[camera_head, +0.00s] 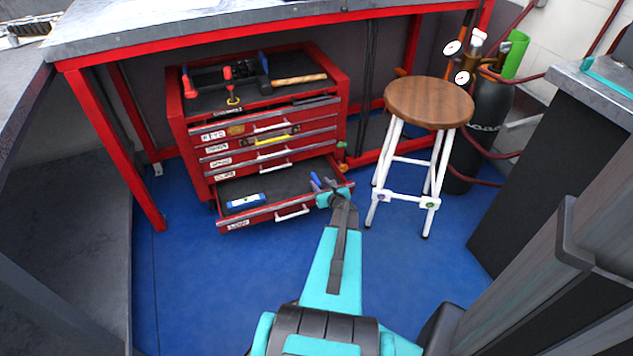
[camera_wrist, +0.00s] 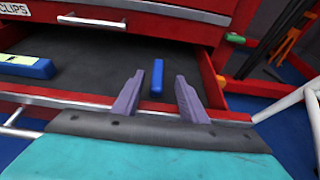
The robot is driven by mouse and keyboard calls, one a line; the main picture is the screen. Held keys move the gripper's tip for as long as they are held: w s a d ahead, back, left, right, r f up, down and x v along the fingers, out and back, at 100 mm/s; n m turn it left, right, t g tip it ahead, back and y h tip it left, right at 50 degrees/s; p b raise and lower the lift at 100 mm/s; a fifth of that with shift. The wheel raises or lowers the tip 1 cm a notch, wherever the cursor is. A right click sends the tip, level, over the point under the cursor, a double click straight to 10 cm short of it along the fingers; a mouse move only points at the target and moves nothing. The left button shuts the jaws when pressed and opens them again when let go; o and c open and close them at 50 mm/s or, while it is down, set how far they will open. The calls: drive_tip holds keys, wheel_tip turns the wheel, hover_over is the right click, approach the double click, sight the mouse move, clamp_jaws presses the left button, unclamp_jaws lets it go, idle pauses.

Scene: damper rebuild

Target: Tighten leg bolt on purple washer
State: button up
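The wooden stool (camera_head: 430,103) with white legs stands right of the red tool chest. Small coloured fittings show low on its legs, one at the left leg (camera_head: 384,197) and one at the right (camera_head: 431,204); they are too small to tell which has the purple washer. My gripper (camera_head: 328,184) is open over the right part of the open bottom drawer (camera_head: 270,214). In the wrist view, my gripper's purple-grey fingers (camera_wrist: 157,95) are apart. A small blue bar (camera_wrist: 157,78) lies in the drawer, between the fingers in the picture and apparently beyond them. Nothing is held.
A blue and white box (camera_head: 245,202) lies in the drawer's left part; it also shows in the wrist view (camera_wrist: 27,67). The red tool chest (camera_head: 190,160) stands under the red-framed bench (camera_head: 150,40). Gas cylinders (camera_head: 490,110) stand behind the stool. The blue floor (camera_head: 190,290) in front is clear.

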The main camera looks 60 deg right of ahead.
sight(317, 179)
drive_tip(key=shift+b+x, duration=0.6)
drive_tip(key=shift+x, duration=2.05)
drive_tip(key=shift+w+r, duration=0.1)
drive_tip(key=shift+a, duration=0.1)
clamp_jaws()
